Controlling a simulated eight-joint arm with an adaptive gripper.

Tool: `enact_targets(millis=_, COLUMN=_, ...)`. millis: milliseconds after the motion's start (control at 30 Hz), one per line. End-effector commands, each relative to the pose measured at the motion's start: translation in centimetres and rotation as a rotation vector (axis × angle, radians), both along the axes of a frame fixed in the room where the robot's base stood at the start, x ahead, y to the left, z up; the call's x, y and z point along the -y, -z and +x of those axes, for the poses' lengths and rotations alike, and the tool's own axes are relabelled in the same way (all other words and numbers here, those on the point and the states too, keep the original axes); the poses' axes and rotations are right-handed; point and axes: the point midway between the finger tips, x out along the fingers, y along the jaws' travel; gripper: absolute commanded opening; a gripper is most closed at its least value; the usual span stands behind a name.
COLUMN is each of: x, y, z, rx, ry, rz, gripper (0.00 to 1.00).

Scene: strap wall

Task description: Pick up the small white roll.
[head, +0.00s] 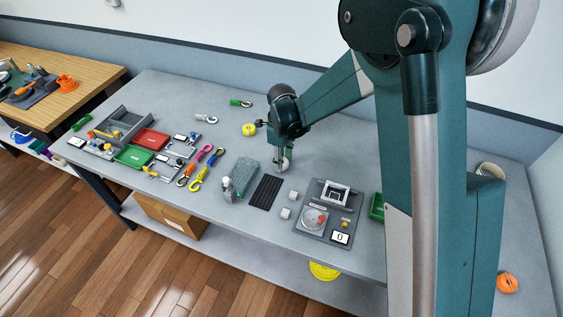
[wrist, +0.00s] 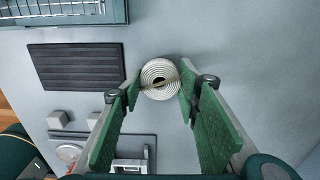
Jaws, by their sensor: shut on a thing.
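The small white roll (wrist: 160,79) is a round coil with ringed layers, seen end-on in the wrist view. My gripper (wrist: 160,88) has its two green-padded fingers on either side of the roll, their tips against it, shut on it. In the head view my gripper (head: 283,166) points down at the grey table, with the pale roll (head: 284,164) between the fingertips. I cannot tell whether the roll still touches the table.
A black ribbed mat (head: 266,192) and a clear greenish case (head: 241,178) lie left of my gripper. Two small white cubes (head: 285,213) and a grey device panel (head: 329,210) are nearer the front edge. A yellow tape-like item (head: 249,130) lies behind.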

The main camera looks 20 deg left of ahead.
Motion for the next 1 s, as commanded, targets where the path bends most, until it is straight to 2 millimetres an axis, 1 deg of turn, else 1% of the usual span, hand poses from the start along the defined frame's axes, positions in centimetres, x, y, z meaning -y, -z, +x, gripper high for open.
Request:
enact_targets(millis=167, x=0.0, y=-1.9, z=0.0, rx=0.000, ry=0.000, rz=0.000, gripper=0.21)
enact_targets(millis=400, x=0.0, y=-5.4, z=0.0, rx=0.000, ry=0.000, rz=0.000, gripper=0.21)
enact_targets(millis=600, x=0.0, y=-7.9, z=0.0, rx=0.000, ry=0.000, rz=0.000, gripper=0.21)
enact_targets(millis=800, x=0.0, y=-9.1, z=0.0, rx=0.000, ry=0.000, rz=0.000, gripper=0.21)
enact_targets(millis=1000, x=0.0, y=-9.2, z=0.0, rx=0.000, ry=0.000, rz=0.000, gripper=0.21)
